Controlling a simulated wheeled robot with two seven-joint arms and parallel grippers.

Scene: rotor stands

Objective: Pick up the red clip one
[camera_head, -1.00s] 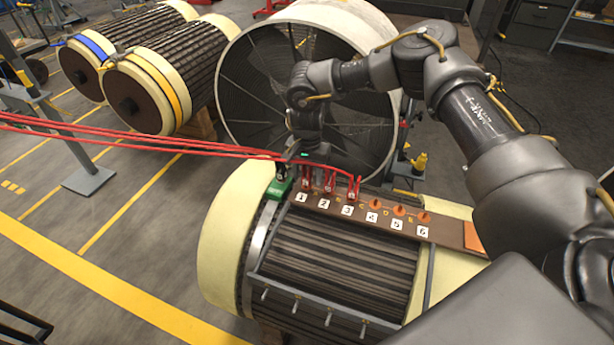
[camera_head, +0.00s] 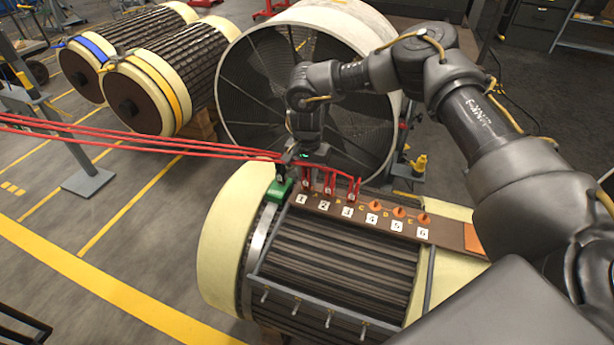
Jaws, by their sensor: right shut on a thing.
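The board with number labels (camera_head: 392,219) lies on top of the rotor. Red clip one (camera_head: 306,178) stands upright at label 1, at the board's left end. Red clips two (camera_head: 328,183) and three (camera_head: 353,189) stand at labels 2 and 3. Red cables run from the clips off to the left. My right gripper (camera_head: 299,161) reaches down from behind and is shut on red clip one at its top. Its fingertips are small and partly hidden among the cables. My left gripper is not in view.
A green block (camera_head: 279,189) with a black top sits just left of clip one. Orange pegs (camera_head: 398,211) stand at the other labels. A large hollow cylinder (camera_head: 245,105) stands behind the rotor (camera_head: 325,265). Two more rotors lie at the back left.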

